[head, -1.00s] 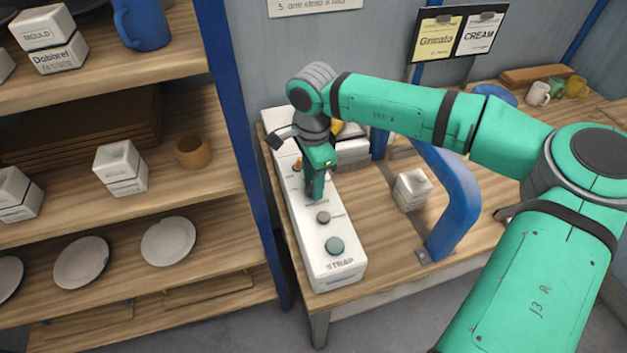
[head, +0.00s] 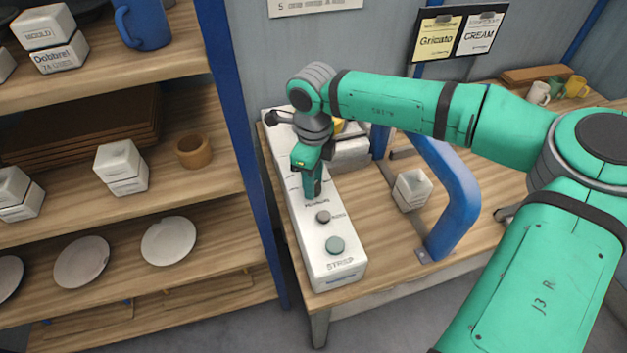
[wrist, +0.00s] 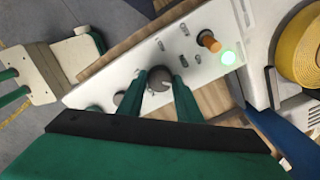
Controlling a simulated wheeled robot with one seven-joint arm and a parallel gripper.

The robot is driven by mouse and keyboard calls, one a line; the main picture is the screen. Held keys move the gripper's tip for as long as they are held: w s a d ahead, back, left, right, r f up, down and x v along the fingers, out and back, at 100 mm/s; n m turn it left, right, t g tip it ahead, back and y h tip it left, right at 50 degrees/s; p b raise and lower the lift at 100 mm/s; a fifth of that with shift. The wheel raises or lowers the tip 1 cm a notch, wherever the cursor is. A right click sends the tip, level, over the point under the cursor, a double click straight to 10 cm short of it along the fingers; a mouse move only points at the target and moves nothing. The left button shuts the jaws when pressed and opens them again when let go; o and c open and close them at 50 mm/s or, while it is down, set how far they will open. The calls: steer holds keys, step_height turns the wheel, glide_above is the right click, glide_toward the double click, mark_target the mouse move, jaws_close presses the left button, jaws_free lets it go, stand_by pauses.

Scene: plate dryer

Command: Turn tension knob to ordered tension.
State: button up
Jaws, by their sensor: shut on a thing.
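My gripper (head: 312,188) points down onto the long white control panel (head: 328,262) on the bench. In the wrist view, its two green fingers (wrist: 160,95) are on either side of a round grey knob (wrist: 159,79) and shut on it. A pale pointer mark shows on the knob. In the head view the gripper hides this knob. I cannot read the tension scale around the held knob.
In the wrist view, an orange-brown knob (wrist: 208,40) and a lit green lamp (wrist: 228,57) are on the panel. A yellow roll (wrist: 300,55) is beside it. A blue curved frame (head: 455,200) and a white block (head: 412,190) stand right of the panel. Shelves with plates (head: 168,241) are at left.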

steer(key=shift+m, duration=1.3)
steer(key=shift+w, duration=0.1)
steer(key=o, duration=1)
steer(key=shift+o, duration=0.2)
step_height(320, 180, up, 11)
steer(key=shift+f, duration=0.15)
